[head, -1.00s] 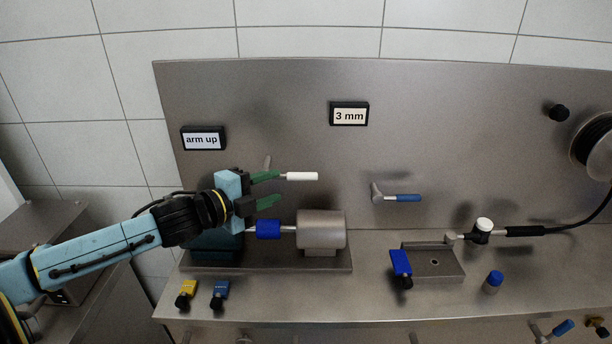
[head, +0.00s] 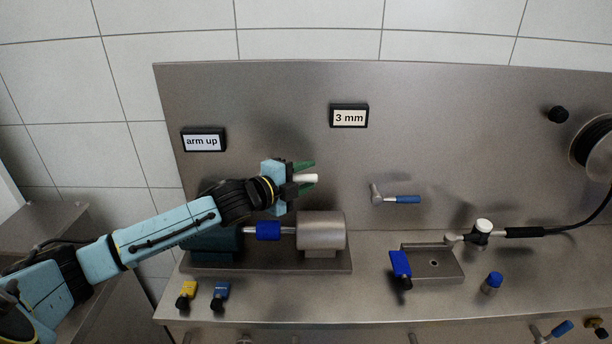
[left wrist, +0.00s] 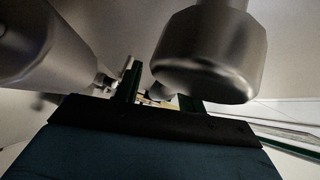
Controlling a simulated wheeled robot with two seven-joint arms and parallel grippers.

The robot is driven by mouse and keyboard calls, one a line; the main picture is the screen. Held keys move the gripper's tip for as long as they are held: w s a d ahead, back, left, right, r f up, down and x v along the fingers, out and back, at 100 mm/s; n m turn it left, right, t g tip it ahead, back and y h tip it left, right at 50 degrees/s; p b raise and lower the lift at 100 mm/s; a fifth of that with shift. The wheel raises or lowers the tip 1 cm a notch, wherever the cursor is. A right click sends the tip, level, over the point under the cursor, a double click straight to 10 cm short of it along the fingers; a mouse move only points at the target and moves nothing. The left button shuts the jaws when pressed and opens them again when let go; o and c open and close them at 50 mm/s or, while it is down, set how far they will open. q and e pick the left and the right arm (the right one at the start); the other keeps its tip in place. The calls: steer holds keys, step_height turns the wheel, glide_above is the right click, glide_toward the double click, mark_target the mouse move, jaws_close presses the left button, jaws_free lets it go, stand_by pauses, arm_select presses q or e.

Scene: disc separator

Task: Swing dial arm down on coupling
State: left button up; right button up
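The white-handled lever (head: 311,178) sticks out of the back panel above the shaft; I take it for the dial arm. Its pivot end is hidden behind my gripper. A sign (head: 204,140) reads "arm up". The blue coupling (head: 268,231) sits on the shaft below, between a dark teal block (head: 211,241) and a grey cylinder (head: 321,230). My left gripper (head: 308,177) has its green fingers above and below the white handle, with a gap between them, and appears open. In the left wrist view its fingers (left wrist: 160,94) stand apart. My right gripper is not in view.
A blue-handled lever (head: 403,199) sticks out to the right. A sign (head: 349,116) reads "3 mm". Large metal cylinders (left wrist: 207,65) crowd the left wrist view.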

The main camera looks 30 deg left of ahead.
arm_select(q)
steer(key=shift+w+d, duration=0.1)
steer(key=shift+w, duration=0.1)
steer(key=shift+c, duration=0.4)
jaws_close()
